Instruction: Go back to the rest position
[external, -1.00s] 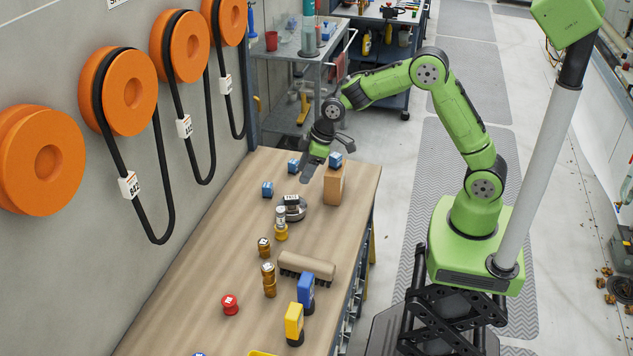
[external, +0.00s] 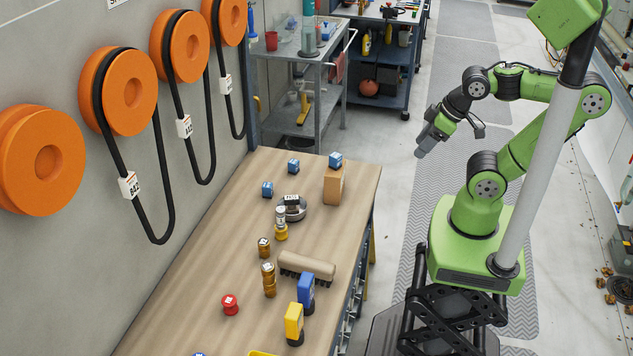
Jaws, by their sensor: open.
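My gripper (external: 425,148) is in the external view, to the right of the workbench (external: 200,265) and above the floor. It points down and to the left, is open and holds nothing that I can see. My green arm is folded back over its base. The gripper is clear of the bench and touches nothing.
A grey cart (external: 300,75) stands behind.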

